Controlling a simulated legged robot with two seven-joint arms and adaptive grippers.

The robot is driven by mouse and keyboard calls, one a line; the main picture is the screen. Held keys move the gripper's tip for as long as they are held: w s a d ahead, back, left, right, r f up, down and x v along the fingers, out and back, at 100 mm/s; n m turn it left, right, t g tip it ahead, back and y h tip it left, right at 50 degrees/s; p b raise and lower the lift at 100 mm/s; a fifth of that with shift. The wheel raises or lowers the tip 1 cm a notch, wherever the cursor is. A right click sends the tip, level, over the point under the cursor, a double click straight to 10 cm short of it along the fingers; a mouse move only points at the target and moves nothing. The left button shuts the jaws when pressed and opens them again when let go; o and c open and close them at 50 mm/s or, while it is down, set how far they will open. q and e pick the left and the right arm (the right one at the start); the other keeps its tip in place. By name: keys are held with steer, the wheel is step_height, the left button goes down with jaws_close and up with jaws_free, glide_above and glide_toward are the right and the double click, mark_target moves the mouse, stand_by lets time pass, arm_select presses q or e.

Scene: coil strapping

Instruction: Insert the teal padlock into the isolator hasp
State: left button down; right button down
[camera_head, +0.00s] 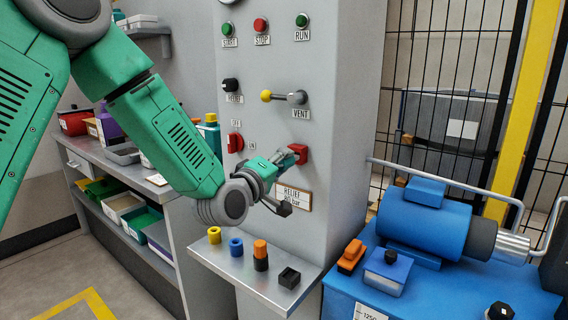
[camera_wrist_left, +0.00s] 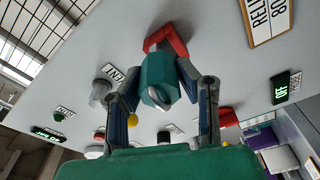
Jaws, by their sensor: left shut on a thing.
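The teal padlock (camera_wrist_left: 158,78) is between the two fingers of my left gripper (camera_wrist_left: 160,85) in the left wrist view, and the fingers are shut on it. The red isolator hasp (camera_wrist_left: 166,39) is right behind the padlock on the grey panel. In the head view the hasp (camera_head: 300,153) sticks out of the panel's front above the RELIEF label, and my left gripper (camera_head: 287,158) reaches it with the padlock at its tips. Padlock and hasp overlap in both views. I cannot tell whether the padlock goes into the hasp. My right gripper is not in view.
The panel carries a yellow-knobbed VENT lever (camera_head: 281,97), a red OFF switch (camera_head: 235,143) and several buttons. A small shelf (camera_head: 222,262) below holds several coloured parts. A blue motor (camera_head: 424,220) stands at right, a workbench (camera_head: 148,188) with bins at left.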

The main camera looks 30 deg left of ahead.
arm_select(q)
steer(key=shift+a, duration=0.2)
steer(key=shift+a+f, duration=0.15)
steer(key=shift+a, duration=0.2)
steer(key=shift+w+a, duration=0.1)
steer(key=shift+a, duration=0.05)
stand_by(0.7)
steer(key=shift+w+d, duration=0.2)
steer(key=shift+w, duration=1.4)
steer(key=c, duration=1.1)
jaws_free()
steer(key=shift+s, duration=0.1)
